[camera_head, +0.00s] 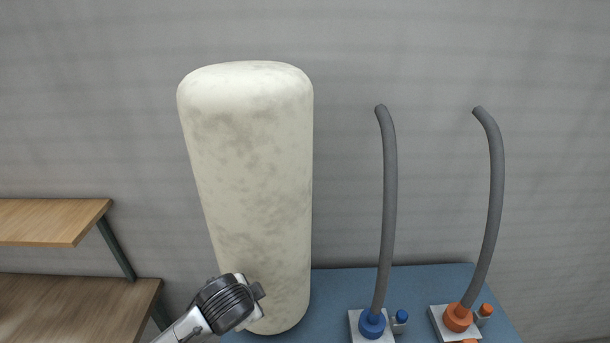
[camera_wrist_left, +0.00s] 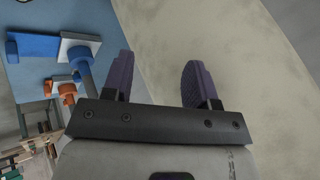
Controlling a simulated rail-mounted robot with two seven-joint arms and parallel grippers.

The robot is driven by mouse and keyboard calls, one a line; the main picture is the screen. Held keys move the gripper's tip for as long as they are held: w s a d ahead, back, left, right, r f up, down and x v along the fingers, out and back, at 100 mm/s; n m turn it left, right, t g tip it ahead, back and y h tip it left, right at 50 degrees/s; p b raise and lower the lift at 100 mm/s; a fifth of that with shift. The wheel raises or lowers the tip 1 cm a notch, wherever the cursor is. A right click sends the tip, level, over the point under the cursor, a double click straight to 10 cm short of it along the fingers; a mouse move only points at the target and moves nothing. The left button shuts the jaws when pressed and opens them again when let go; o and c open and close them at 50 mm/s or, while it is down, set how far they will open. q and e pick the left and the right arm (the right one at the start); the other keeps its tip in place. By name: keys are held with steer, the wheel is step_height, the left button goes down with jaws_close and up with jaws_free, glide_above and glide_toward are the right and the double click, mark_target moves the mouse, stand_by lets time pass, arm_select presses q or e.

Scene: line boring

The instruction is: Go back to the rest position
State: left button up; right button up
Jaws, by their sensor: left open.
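My left gripper (camera_head: 258,291) comes in from the lower left in the head view, in front of the base of a tall cream cylinder (camera_head: 255,170). In the left wrist view the left gripper (camera_wrist_left: 160,80) shows two purple fingers spread apart with nothing between them. The cylinder's pale surface (camera_wrist_left: 220,40) fills much of that view beyond the fingers. I cannot tell whether the gripper touches it. My right gripper is not in view.
A blue table (camera_head: 340,287) carries a blue-based fitting (camera_head: 372,322) and an orange-based fitting (camera_head: 458,316), each with an upright grey hose. A wooden shelf unit (camera_head: 60,222) stands at the left. A grey wall (camera_head: 430,60) is behind.

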arm_select(q)
step_height(320, 180, up, 8)
steer(key=s+n+t+h, duration=0.1)
steer(key=s+n+t, duration=0.1)
steer(key=t, duration=0.1)
steer(key=s+a+n+t+p, duration=0.2)
steer(key=s+n, duration=0.1)
steer(key=s, duration=0.2)
steer(key=s+a+f+n+g+p, duration=0.1)
steer(key=s+a+f+g, duration=0.1)
steer(key=s+f, duration=0.4)
steer(key=s+a+f+n+g+p, duration=0.2)
steer(key=s+f, duration=0.5)
steer(key=s, duration=0.6)
steer(key=s+a+f+n+g+y+p, duration=0.1)
steer(key=s+a+f+g, duration=0.2)
steer(key=s+f, duration=0.3)
steer(key=s+g, duration=0.1)
steer(key=s, duration=0.3)
steer(key=shift+f+n, duration=0.4)
stand_by(0.9)
